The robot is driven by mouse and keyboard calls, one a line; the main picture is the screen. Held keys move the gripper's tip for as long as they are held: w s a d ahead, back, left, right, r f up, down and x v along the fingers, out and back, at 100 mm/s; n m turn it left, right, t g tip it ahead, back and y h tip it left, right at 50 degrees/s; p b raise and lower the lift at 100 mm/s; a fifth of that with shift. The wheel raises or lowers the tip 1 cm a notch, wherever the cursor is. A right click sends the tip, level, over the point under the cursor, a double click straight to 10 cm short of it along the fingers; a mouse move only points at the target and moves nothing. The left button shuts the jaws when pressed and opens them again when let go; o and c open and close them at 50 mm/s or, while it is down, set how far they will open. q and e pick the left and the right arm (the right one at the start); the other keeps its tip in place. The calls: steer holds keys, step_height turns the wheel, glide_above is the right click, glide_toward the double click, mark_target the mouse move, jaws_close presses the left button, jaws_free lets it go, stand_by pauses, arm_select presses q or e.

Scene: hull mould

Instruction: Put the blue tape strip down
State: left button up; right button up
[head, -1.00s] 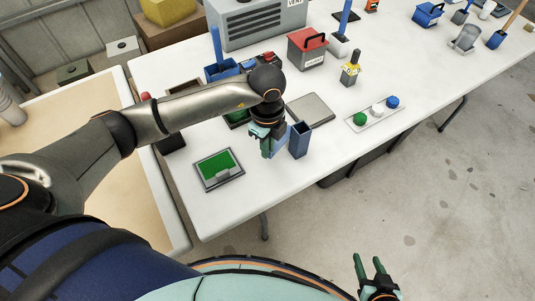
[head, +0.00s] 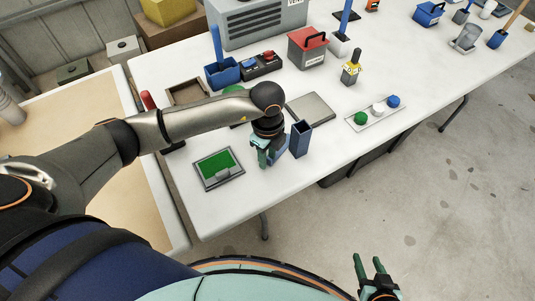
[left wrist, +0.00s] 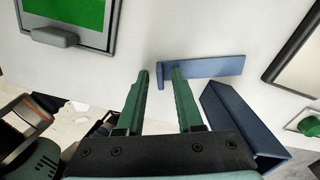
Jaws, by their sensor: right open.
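The blue tape strip (left wrist: 215,68) shows in the left wrist view against the white table top, with a short bent tab at its left end. In the head view the strip (head: 279,148) is partly hidden by my left gripper. My left gripper (left wrist: 160,72) has its two green fingers apart, with the tab end showing between them and the right finger overlapping the strip. Nothing shows clamped between them. In the head view my left gripper (head: 266,155) is low over the table near its front edge. My right gripper (head: 370,262) is open and empty, away from the table.
A blue upright holder (head: 300,140) stands close right of my left gripper. A green-screened panel (head: 217,168) lies to its left. A grey plate (head: 310,109) and a tray with coloured caps (head: 376,112) lie behind and to the right. The table's front edge is near.

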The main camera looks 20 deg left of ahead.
arm_select(q)
step_height(320, 180, up, 12)
steer(key=shift+r, duration=0.2)
stand_by(0.5)
